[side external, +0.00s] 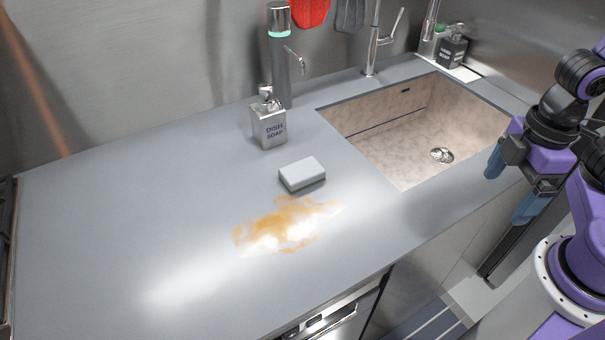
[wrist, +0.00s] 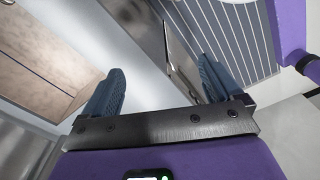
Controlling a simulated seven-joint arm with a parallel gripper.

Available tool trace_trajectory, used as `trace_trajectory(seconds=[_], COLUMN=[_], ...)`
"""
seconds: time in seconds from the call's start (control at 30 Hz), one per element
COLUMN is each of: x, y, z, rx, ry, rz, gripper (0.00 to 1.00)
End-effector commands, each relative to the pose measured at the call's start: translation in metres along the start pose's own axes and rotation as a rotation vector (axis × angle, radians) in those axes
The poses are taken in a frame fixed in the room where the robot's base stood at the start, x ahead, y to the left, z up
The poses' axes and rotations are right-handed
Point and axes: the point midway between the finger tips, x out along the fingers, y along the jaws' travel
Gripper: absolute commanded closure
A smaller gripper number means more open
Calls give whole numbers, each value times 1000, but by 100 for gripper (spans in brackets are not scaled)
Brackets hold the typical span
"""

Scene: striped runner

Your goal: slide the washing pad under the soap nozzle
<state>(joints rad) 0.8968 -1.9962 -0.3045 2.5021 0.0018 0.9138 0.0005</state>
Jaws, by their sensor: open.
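The washing pad (side external: 303,174) is a small white block with a darker underside, lying flat on the grey counter. My gripper (side external: 508,190) is open and empty at the right, beyond the sink's right front corner and far from the pad. In the wrist view its two blue fingers (wrist: 158,88) are spread with nothing between them.
An orange stain (side external: 283,228) lies on the counter in front of the pad. The sink (side external: 405,165) opens between the pad and my gripper. A tall metal dispenser (side external: 281,65) stands behind the soap bottle. The counter's left side is clear.

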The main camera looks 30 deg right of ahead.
Motion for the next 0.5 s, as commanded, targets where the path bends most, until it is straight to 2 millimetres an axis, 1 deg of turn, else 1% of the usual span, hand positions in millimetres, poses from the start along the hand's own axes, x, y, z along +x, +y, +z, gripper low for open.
trace_trajectory(seconds=[0.07,0.1,0.17,0.2,0.23,0.27,0.3,0.37,0.4,0.47,0.5], x=[0,0,0,1,2,3,5,9,12,16,19], y=[0,0,1,2,4,7,12,21,28,39,46], z=[0,0,-1,-2,-4,-7,-12,-22,-30,-46,-57], rx=[0,0,-6,-20,-37,-62,-105,-195,-270,-399,-489], ry=[0,0,-2,-6,-10,-16,-26,-48,-67,-99,-122], rz=[0,0,3,11,21,35,59,107,145,208,250], gripper=[7,14,33,46,56,66,79,98,100,100,100])
